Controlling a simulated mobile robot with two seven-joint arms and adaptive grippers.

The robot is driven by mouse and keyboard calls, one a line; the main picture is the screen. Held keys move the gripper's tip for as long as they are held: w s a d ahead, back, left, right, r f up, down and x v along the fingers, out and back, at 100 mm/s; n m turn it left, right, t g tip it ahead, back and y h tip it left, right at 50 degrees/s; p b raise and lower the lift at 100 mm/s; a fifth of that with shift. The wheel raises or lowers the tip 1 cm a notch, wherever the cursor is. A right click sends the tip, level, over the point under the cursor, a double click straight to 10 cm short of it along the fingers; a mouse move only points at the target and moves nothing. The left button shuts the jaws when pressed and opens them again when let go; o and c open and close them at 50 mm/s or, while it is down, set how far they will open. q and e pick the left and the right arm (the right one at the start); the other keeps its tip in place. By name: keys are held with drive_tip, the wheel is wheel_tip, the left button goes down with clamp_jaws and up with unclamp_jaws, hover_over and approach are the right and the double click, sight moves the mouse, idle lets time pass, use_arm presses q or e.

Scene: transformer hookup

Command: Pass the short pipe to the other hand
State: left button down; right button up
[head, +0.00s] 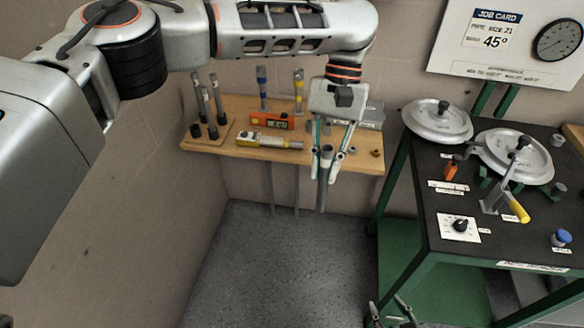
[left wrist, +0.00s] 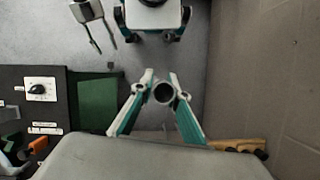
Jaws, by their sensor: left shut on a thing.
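The short pipe (head: 322,196) is a grey tube, held upright in front of the wooden shelf. My left gripper (head: 326,168) is shut on it, one finger on each side, and its lower end hangs below the fingertips. In the left wrist view the pipe (left wrist: 163,92) shows end-on as a dark round opening between the fingertips. My right gripper (head: 391,314) shows only its fingertips at the bottom edge of the head view, spread apart and empty. In the left wrist view the right gripper (left wrist: 103,46) is at the upper left, apart from the pipe.
The wooden shelf (head: 230,147) bears several upright pipes, an orange digital gauge (head: 272,121) and a yellow-and-grey tool (head: 268,141). The green bench (head: 440,236) at the right carries round discs, a yellow-handled lever and a knob. Open floor (head: 290,265) lies below the pipe.

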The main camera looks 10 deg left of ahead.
sight(323, 183)
drive_tip(key=shift+d, duration=0.15)
drive_tip(key=shift+c, duration=0.8)
drive_tip(key=w+a+r+n+t+y, duration=0.1)
drive_tip(key=w+a+r+t+y, duration=0.15)
drive_tip(key=w+r, duration=0.6)
drive_tip(key=w+a+r+n+t+y, duration=0.1)
drive_tip(key=w+r+t+y, duration=0.25)
drive_tip(key=w+r, duration=0.55)
drive_tip(key=a+r+n+g+y, duration=0.45)
drive_tip(key=r+n+y, duration=0.2)
drive_tip(key=r, duration=0.35)
drive_tip(key=a+r+n+g+y, duration=0.3)
drive_tip(key=r+n+g+y, duration=0.35)
drive_tip(key=r, duration=0.45)
drive_tip(key=s+d+n+g+h, duration=0.25)
drive_tip(key=d+g+h, duration=0.25)
drive_tip(key=g+h, duration=0.3)
use_arm(q)
drive_tip(key=s+d, duration=0.4)
drive_tip(key=shift+s+d+r, duration=0.15)
drive_tip(key=shift+d+r, duration=0.05)
drive_tip(key=shift+r, duration=0.2)
use_arm(e)
drive_tip(key=s+f+x, duration=0.1)
drive_tip(key=x, duration=1.1)
drive_tip(key=shift+s+d+m+g, duration=0.3)
drive_tip(key=shift+s+d+m, duration=0.05)
